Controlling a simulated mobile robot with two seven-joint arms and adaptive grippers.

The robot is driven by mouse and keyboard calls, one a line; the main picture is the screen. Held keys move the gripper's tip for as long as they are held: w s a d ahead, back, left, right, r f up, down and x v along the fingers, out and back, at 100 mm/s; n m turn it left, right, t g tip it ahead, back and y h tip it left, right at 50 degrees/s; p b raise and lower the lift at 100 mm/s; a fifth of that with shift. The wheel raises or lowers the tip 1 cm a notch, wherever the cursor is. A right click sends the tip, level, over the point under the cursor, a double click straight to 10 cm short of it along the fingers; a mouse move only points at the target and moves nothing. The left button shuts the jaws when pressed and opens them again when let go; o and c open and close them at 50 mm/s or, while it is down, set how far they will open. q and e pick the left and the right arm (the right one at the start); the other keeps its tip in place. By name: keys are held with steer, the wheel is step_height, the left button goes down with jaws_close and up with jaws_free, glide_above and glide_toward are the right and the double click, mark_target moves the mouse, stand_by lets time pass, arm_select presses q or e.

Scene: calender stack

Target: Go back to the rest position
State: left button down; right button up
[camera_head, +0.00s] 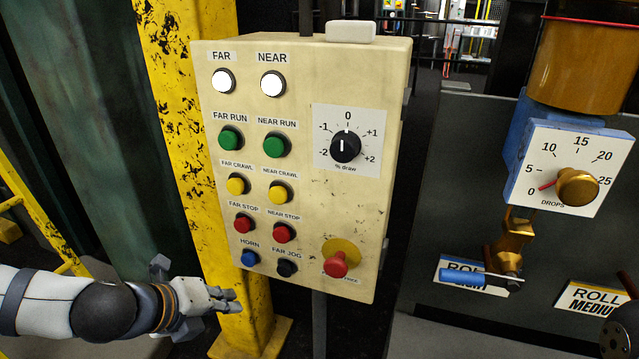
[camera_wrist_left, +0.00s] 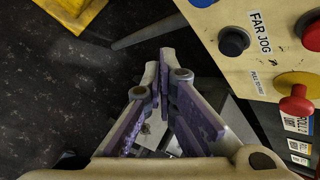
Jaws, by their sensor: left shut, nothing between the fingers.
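My left gripper (camera_head: 232,301) comes in from the lower left in the head view, just left of the lower part of a cream control box (camera_head: 300,215). Its fingers point right and it holds nothing. In the left wrist view the fingertips of my left gripper (camera_wrist_left: 166,58) come together over dark floor, with the box's lower edge to the right. The gripper appears apart from the box. A dark object at the lower right corner of the head view may be part of my right arm; no right gripper fingers show.
The box carries several push buttons, a black draw knob (camera_head: 345,146) and a red knob (camera_head: 336,264) on a yellow base. A yellow post (camera_head: 188,110) stands behind it. At right are a drops dial (camera_head: 565,168) and a blue-handled lever (camera_head: 463,278). Floor shows below the gripper.

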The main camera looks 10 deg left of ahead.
arm_select(q)
steer(key=s+d+f+m+g+h+p, duration=0.1)
steer(key=s+d+f+m+g, duration=0.25)
steer(key=s+d+m, duration=0.4)
steer(key=s+d+f+m+g+p, duration=0.15)
steer(key=s+d+f+m, duration=0.3)
steer(key=s+m, duration=0.45)
steer(key=s+a+f+m+g+y, duration=0.1)
steer(key=s+a+m+g, duration=0.2)
steer(key=s+m, duration=0.6)
steer(key=s+a+f+m+g+y, duration=0.1)
steer(key=s+a+m, duration=0.4)
steer(key=s+m, duration=0.5)
steer(key=m+g+y, duration=0.1)
steer(key=m+g, duration=0.1)
steer(key=m, duration=0.6)
steer(key=shift+s+f+y+p, duration=0.15)
steer(key=shift+f+y+p, duration=0.15)
steer(key=shift+p, duration=0.1)
arm_select(e)
steer(key=shift+t, duration=0.8)
steer(key=w+r, duration=0.4)
steer(key=shift+r, duration=0.15)
